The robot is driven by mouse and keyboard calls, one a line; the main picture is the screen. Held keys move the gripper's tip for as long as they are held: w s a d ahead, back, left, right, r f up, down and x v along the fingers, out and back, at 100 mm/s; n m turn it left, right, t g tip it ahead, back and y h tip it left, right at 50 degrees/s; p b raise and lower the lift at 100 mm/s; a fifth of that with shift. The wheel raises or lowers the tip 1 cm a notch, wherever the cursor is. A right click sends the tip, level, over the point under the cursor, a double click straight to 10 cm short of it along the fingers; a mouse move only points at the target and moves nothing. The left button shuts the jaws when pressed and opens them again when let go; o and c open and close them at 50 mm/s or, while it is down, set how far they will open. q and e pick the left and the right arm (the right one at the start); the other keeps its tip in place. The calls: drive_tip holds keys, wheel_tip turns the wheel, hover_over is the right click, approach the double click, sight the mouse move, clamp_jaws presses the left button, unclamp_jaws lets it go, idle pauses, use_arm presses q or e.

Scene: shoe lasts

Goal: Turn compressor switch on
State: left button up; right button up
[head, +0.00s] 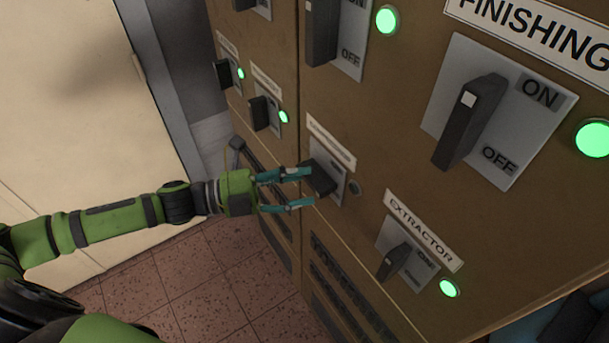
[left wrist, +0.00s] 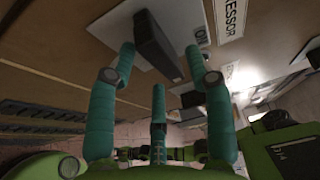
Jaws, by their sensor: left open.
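The compressor switch has a black lever handle (head: 318,178) on a grey plate, low on the brown cabinet front. Its label (head: 331,142) is too small to read in the head view, but the left wrist view shows a label ending in "RESSOR" (left wrist: 232,17). The lamp (head: 354,188) beside this switch is dark. My left gripper (head: 304,188) is open at the lever, with its teal fingers on either side of it. The left wrist view shows the lever (left wrist: 157,48) between the spread fingers; whether they touch it is unclear. My right gripper is not in view.
The extractor switch (head: 394,262) sits below right with a lit green lamp (head: 449,288). The large finishing switch (head: 470,120) is at the right. Several other switches with lit lamps are above. Tiled floor (head: 200,262) lies below, and a pale panel (head: 75,90) stands left.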

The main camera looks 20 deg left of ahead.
use_arm(q)
drive_tip(key=shift+w+d, duration=0.3)
drive_tip(key=shift+d, duration=0.3)
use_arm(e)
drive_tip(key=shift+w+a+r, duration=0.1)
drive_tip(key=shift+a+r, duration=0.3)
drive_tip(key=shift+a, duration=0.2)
use_arm(q)
clamp_jaws()
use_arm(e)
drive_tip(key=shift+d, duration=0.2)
